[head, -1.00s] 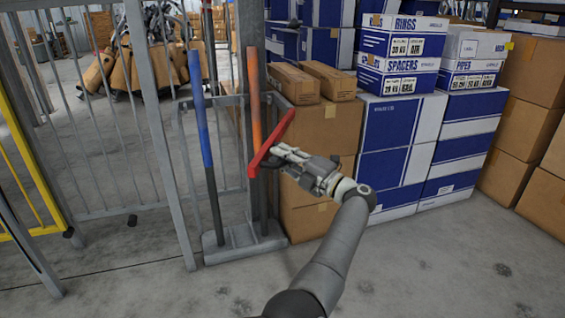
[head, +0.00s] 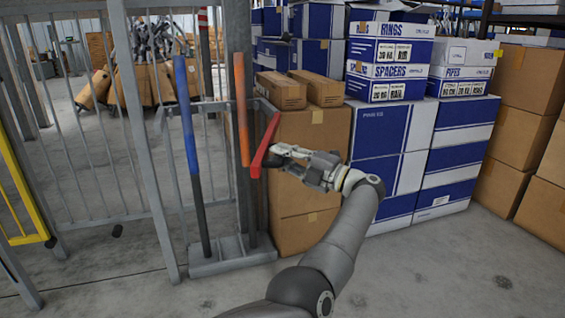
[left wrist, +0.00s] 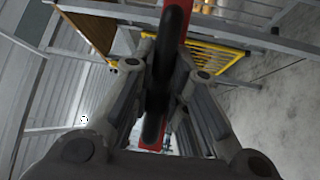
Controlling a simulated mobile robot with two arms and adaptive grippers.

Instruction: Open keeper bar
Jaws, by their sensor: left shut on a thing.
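The keeper bar (head: 263,146) is a red bar at the rack in the head view, slanting up to the right. It appears just right of the orange-topped pole (head: 242,110) and no longer crosses in front of it. A blue-topped pole (head: 188,130) stands further left in the grey rack base (head: 225,256). My left gripper (head: 276,153) reaches from the right and is shut at the bar. In the left wrist view the red bar (left wrist: 176,32) runs behind a dark curved piece (left wrist: 162,85) between the fingers. My right gripper is not in view.
Brown cartons (head: 305,140) stand close behind and right of my left gripper. Blue and white boxes (head: 392,150) are stacked further right. A grey railing (head: 90,130) and a yellow gate (head: 22,180) are at left. The floor in front is clear.

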